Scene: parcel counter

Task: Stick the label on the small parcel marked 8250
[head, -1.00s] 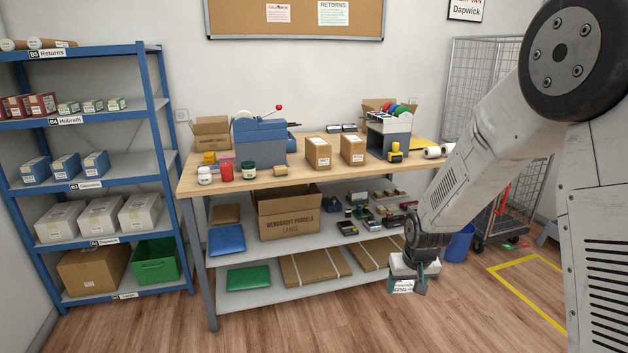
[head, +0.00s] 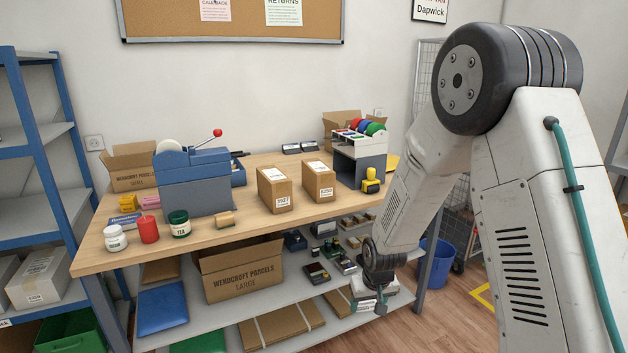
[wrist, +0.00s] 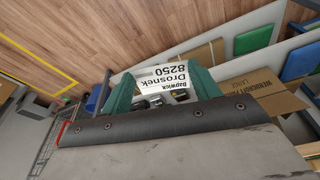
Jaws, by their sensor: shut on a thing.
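My gripper (head: 381,306) hangs low in front of the counter, at about lower-shelf height. It is shut on a white label (wrist: 163,77), which shows upside down between the teal fingers in the wrist view and reads Drosnek, 8250 and Dapwick. In the head view the label (head: 364,305) is partly hidden by the gripper. The small brown parcel marked 8250 (head: 318,183) stands upright on the counter (head: 245,226), well above and left of my gripper. A similar parcel (head: 274,190), seemingly marked 1927, stands to its left.
A blue-grey machine with a red-knobbed lever (head: 193,183) and several jars stand left of the parcels. A tape rack (head: 360,160) and yellow stamp (head: 371,181) stand right of them. A blue bin (head: 437,262) stands on the floor at the right.

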